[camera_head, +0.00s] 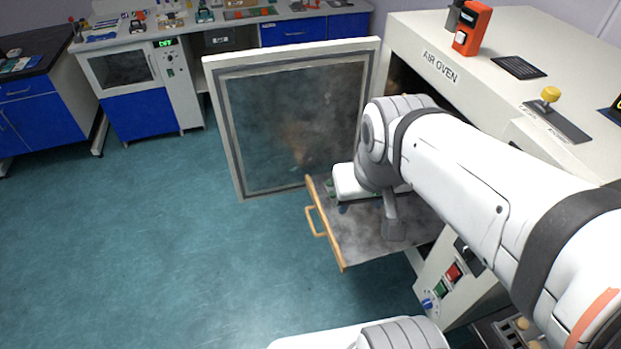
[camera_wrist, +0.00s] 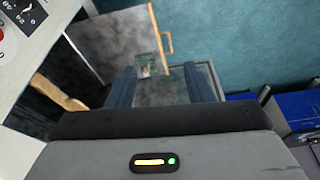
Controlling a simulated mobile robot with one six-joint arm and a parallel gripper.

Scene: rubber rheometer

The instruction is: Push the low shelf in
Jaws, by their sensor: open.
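The low shelf (camera_head: 375,241) is a grey tray with a wooden front edge and a wooden handle (camera_head: 316,222). It sticks out of the air oven (camera_head: 455,90) through the open front. In the wrist view the shelf (camera_wrist: 112,38) and its handle show at the top. My gripper (camera_wrist: 159,68) is open, its two fingers apart, with the shelf's corner beyond them. In the head view my arm covers part of the shelf and hides the fingertips. I cannot tell whether the gripper touches the shelf.
The oven door (camera_head: 295,120) stands wide open left of the shelf. A small greenish thing (camera_wrist: 147,65) shows between the fingers, unclear. Buttons (camera_head: 453,272) are on the oven's lower front. The floor (camera_head: 170,245) at left is clear. A bench with blue cabinets (camera_head: 140,112) stands behind.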

